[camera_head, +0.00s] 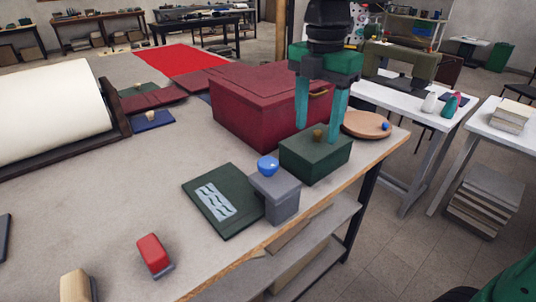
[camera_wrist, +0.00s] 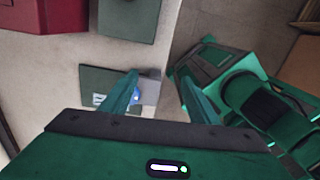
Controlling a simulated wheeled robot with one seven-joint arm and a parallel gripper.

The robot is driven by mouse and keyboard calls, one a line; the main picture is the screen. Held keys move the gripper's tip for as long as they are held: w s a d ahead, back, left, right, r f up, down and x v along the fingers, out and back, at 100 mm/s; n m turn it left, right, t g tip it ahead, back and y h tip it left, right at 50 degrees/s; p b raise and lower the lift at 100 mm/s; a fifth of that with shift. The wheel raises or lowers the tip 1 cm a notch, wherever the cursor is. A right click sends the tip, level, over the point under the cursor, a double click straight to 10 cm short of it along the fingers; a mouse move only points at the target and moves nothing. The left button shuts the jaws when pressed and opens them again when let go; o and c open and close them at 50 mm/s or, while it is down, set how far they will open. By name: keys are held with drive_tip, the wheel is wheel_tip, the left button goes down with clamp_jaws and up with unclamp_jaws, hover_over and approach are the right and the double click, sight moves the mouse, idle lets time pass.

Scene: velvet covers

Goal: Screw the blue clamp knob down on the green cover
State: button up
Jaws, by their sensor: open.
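The blue clamp knob (camera_head: 268,166) is a round ball on top of a grey clamp block (camera_head: 281,199). The clamp stands at the right edge of the flat dark green cover (camera_head: 232,224), which bears a pale wavy pattern. My gripper (camera_head: 319,120), with two teal fingers, is open and empty. In the head view it hangs at the green box with the brass knob, up and right of the blue knob. In the wrist view the cover (camera_wrist: 93,77) and clamp (camera_wrist: 151,86) lie beyond the left finger, which partly hides the blue knob (camera_wrist: 134,97).
A green box (camera_head: 315,160) with a brass knob and a large dark red chest (camera_head: 255,110) stand behind the clamp. A round wooden board (camera_head: 366,125) is at the right. A red stamp-like block (camera_head: 154,254) is in front. The left middle of the table is clear.

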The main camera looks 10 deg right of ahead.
sight(268, 161)
drive_tip(key=a+r+n, duration=0.3)
drive_tip(key=a+n, duration=0.5)
drive_tip(key=a, duration=0.2)
wheel_tip(268, 161, down, 11)
drive_tip(key=c, duration=1)
